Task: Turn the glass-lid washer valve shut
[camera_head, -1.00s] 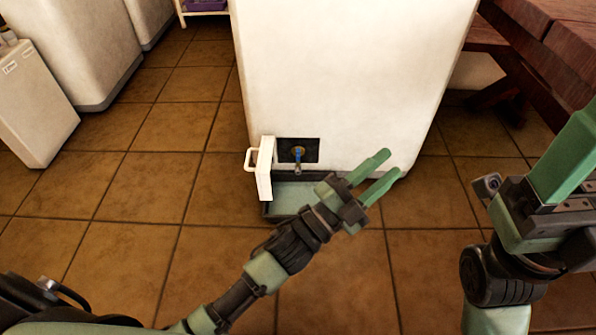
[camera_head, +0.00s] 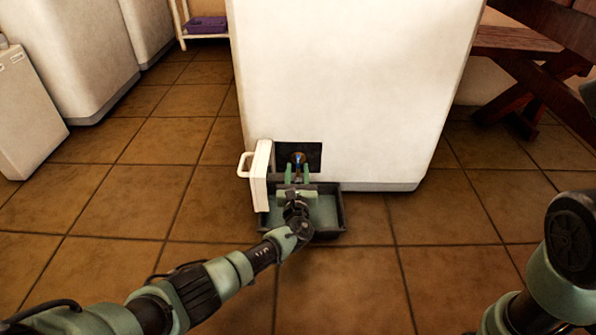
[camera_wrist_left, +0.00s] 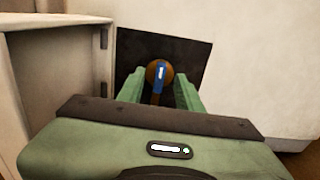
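The washer (camera_head: 345,80) is a white cabinet with a small open hatch low on its front. In the dark recess sits the valve (camera_head: 298,158), a brass round body with a blue handle; in the left wrist view the valve handle (camera_wrist_left: 160,77) points roughly up and down. My left gripper (camera_head: 297,172) is open just in front of the valve. In the left wrist view its green fingers (camera_wrist_left: 160,88) stand on either side of the valve's lower part, with a gap between them. I cannot tell whether they touch it. My right gripper is out of view; only part of the right arm shows.
The white hatch door (camera_head: 260,175) stands open left of the recess. A dark tray (camera_head: 330,212) lies on the floor below the valve, under my left gripper. A wooden bench (camera_head: 530,70) stands at the right. The tiled floor in front is mostly clear.

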